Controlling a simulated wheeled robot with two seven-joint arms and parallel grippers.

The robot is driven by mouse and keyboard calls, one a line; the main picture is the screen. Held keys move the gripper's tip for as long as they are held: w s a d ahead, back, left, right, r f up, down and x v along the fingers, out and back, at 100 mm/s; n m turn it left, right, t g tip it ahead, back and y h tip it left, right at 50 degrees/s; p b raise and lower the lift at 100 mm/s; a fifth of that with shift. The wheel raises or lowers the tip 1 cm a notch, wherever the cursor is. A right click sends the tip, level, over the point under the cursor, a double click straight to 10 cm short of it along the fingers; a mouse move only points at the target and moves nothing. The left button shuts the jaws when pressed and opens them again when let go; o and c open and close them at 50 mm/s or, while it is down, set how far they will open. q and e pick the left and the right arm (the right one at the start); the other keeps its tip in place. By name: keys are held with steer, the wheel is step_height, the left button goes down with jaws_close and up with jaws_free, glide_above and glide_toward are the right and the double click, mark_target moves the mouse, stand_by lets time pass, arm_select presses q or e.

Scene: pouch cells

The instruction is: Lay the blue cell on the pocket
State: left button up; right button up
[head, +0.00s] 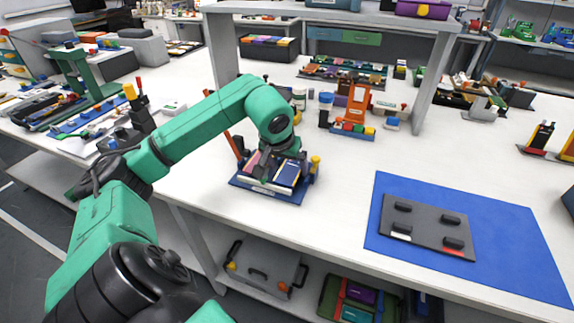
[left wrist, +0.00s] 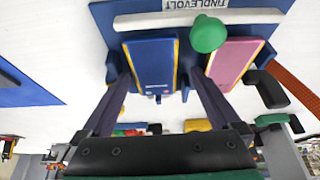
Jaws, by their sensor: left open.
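The blue cell (head: 287,174) with yellow edges leans in a blue rack (head: 262,192), beside a pink cell (head: 257,162). In the left wrist view the blue cell (left wrist: 153,62) stands left of the pink cell (left wrist: 237,60). My left gripper (head: 268,170) is over the rack. In its wrist view the open fingers (left wrist: 160,95) lie on either side of the blue cell, one in the gap toward the pink cell; I cannot tell whether they touch. A dark grey plate (head: 427,223) with several black blocks, likely the pocket, lies empty. My right gripper is not in view.
The plate rests on a blue mat (head: 500,250) at the right. White table lies clear between rack and mat. A shelf post (head: 436,80) and an orange stand (head: 357,103) are behind. A green knob (left wrist: 208,34) rises near the rack in the wrist view.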

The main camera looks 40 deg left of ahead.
arm_select(q)
steer(key=shift+r, duration=0.35)
steer(key=p+v, duration=0.2)
steer(key=v, duration=0.9)
steer(key=shift+s+d+r, duration=0.15)
steer(key=shift+s+r, duration=0.05)
steer(key=shift+r, duration=0.1)
